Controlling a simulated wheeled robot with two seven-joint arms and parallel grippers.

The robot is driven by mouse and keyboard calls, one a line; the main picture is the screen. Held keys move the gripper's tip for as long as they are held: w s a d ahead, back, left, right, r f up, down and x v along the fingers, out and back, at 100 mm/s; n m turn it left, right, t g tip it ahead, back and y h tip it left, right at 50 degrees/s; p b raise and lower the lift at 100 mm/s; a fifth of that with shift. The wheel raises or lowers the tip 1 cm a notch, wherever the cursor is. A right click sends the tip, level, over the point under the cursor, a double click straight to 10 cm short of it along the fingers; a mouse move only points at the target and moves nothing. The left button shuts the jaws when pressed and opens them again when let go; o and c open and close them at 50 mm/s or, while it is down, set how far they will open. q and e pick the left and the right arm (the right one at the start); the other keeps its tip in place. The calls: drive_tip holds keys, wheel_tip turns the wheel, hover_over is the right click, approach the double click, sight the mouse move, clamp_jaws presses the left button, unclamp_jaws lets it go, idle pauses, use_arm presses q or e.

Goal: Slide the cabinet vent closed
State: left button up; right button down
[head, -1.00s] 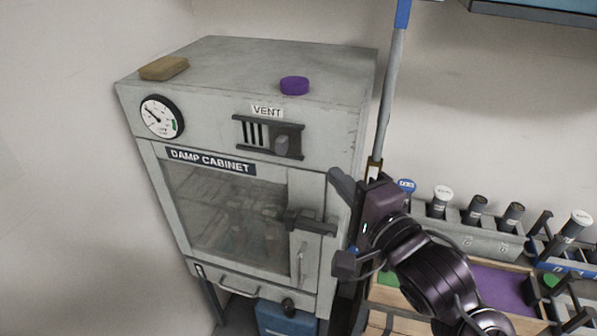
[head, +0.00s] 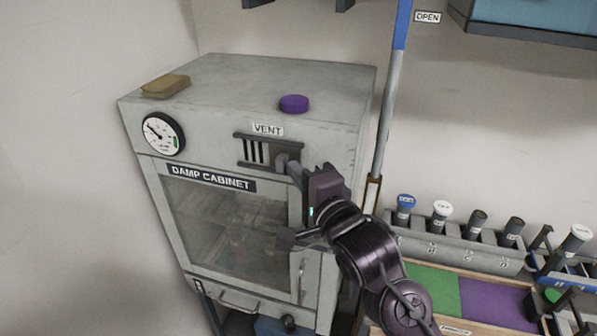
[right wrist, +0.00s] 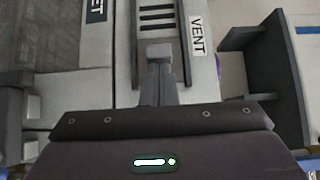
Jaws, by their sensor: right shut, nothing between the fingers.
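The grey cabinet vent (head: 256,152) is on the upper front of the damp cabinet (head: 215,82), under a VENT label. Dark slots show uncovered on its left side, and its grey slider knob (head: 282,159) stands right of them. In the right wrist view the slots (right wrist: 157,14) and the knob (right wrist: 158,51) show at top middle. My right gripper (head: 294,171) is shut and empty, its tips just right of and below the knob. In the wrist view its fingertips (right wrist: 159,70) overlap the knob's near edge; I cannot tell if they touch. My left gripper is not in view.
A dark door latch (head: 286,240) is partly hidden behind my right arm. A purple puck (head: 294,103) and a tan block (head: 166,86) lie on the cabinet top. An upright pole (head: 389,100) and a rack of capped tubes (head: 455,250) stand to the right.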

drive_tip(key=a, duration=0.2)
drive_tip(key=w+a, duration=0.1)
drive_tip(key=a, duration=0.1)
drive_tip(key=w+a, duration=0.1)
drive_tip(key=a, duration=0.1)
drive_tip(key=shift+a, duration=0.2)
drive_tip(key=shift+s+r, duration=0.1)
drive_tip(key=shift+d, duration=0.1)
